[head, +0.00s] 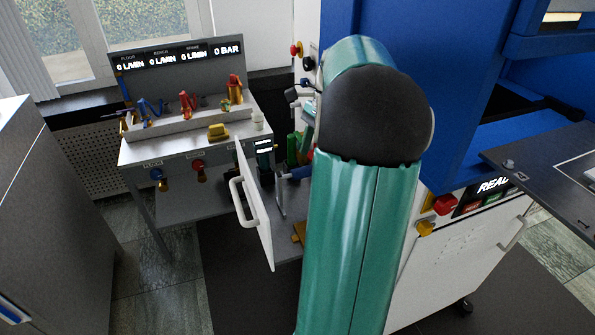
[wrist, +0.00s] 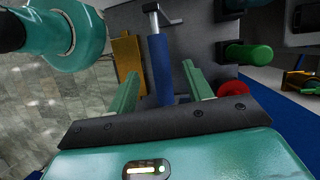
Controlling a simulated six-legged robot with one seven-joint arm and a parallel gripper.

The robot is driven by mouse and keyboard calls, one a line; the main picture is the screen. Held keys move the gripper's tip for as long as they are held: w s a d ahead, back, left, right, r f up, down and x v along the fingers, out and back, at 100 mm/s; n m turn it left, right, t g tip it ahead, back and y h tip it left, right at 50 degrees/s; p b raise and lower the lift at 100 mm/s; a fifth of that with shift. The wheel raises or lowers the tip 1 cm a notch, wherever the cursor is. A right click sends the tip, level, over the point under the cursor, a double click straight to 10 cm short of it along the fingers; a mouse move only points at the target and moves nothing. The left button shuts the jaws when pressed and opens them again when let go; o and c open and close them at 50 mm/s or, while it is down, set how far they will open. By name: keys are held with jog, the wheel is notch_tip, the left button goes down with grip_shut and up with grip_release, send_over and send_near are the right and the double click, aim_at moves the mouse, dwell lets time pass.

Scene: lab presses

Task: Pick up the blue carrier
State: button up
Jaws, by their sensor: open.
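A long blue piece with a grey metal end, which looks like the blue carrier (wrist: 158,62), lies between the two green fingers of my gripper (wrist: 161,70) in the wrist view. The fingers are open, one on each side of it, with a visible gap at the left. I cannot tell how far below the fingertips it is. In the head view a small blue part (head: 297,173) shows beside my green arm, behind the open white door. My arm hides my gripper and most of that spot there.
A yellow block (wrist: 128,50) lies left of the blue piece; a green cylinder (wrist: 248,53) and a red round part (wrist: 232,90) are at its right. The open white door (head: 254,205) stands left of my arm. A bench (head: 190,148) with valves is behind.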

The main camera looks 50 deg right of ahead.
jog(key=shift+s+d+f+m, duration=0.3)
jog(key=shift+d+f+m, duration=0.2)
jog(key=shift+d+f, duration=0.2)
jog(key=x, duration=0.6)
jog(key=shift+s+a+f, duration=0.2)
jog(key=shift+a+f, duration=0.1)
jog(key=shift+a, duration=0.1)
jog(key=shift+f, duration=0.3)
jog(key=shift+c, duration=0.2)
jog(key=shift+w, duration=0.1)
grip_shut()
